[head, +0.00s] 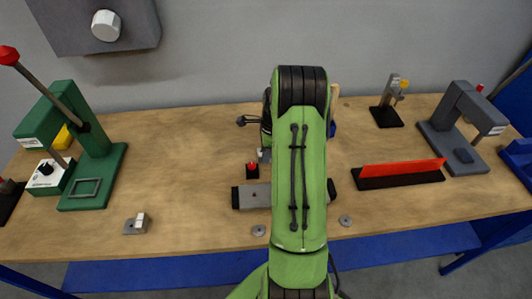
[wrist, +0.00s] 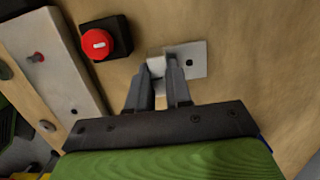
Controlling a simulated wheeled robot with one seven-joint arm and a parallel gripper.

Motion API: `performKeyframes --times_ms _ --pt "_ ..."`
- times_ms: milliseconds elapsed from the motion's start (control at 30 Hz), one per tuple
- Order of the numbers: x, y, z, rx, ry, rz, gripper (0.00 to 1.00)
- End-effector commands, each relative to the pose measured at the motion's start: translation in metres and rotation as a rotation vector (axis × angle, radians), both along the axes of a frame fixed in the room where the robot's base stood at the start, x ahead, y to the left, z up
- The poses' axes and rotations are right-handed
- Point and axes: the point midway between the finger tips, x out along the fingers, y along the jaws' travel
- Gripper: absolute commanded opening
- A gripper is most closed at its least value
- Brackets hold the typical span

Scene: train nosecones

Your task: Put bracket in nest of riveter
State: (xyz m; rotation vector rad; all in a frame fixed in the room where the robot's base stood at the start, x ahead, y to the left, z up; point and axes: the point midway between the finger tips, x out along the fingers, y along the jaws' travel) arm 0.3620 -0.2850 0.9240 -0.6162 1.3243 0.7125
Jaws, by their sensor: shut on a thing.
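My gripper (wrist: 165,75) is shut on a small light-metal bracket (wrist: 192,60). The bracket's upright tab is between the fingertips, and its flat plate with a hole sticks out to the right in the wrist view. I cannot tell whether the plate touches the table. In the head view, my arm hides most of the gripper, and part of the bracket (head: 264,155) shows left of the arm. A green lever press (head: 95,140) with a square frame nest (head: 86,187) on its base stands at far left. A grey press (head: 465,115) stands at right. No label shows which is the riveter.
A red button (wrist: 97,43) on a black block is close left of the gripper. A grey bar (head: 250,196) lies in front of it. Another bracket (head: 135,225) lies front left. A red-and-black fixture (head: 400,175) stands right. The table between the green press and my arm is mostly clear.

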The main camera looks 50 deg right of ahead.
Motion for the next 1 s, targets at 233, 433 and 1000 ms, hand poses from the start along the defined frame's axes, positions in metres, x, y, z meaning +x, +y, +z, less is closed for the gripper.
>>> performKeyframes --times_ms 233,433,1000 --pt "0.000 0.000 -0.003 0.000 0.000 0.000 0.33" --pt "0.000 0.000 -0.003 0.001 0.001 0.000 0.45" --pt "-0.008 -0.010 0.090 -0.002 -0.003 -0.002 0.45"
